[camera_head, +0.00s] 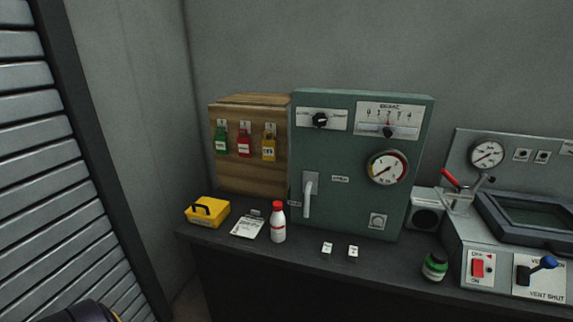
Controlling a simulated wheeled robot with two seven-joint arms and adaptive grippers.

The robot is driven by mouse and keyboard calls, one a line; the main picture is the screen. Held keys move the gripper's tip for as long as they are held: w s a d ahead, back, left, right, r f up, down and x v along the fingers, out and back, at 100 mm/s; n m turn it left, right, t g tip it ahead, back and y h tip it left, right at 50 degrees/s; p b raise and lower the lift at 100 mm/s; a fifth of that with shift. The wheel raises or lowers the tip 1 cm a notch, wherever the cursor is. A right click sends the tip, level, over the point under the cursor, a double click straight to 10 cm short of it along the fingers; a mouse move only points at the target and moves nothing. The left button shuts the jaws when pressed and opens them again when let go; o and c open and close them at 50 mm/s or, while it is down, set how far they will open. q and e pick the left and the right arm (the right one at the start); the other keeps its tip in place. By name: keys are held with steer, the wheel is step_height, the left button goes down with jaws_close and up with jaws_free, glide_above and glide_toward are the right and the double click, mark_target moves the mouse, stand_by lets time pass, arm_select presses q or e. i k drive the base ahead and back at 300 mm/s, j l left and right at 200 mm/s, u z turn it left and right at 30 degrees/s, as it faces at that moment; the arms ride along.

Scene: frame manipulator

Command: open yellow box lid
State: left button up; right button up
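The yellow box (207,213) sits at the left end of the dark counter, near its front left corner. A black handle shows on its top, and its lid looks closed. A dark rounded shape with a purple-orange tint shows at the bottom left edge of the view; it may be part of my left arm, but I cannot tell. Neither gripper's fingers are in view, and nothing touches the box.
Behind are a wooden board with tags (240,177) and a green cabinet (338,214). A green jar (434,267) and a control console (458,245) stand right. A shutter (45,180) is left.

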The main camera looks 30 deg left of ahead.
mark_target(207, 204)
steer(key=u, duration=1.8)
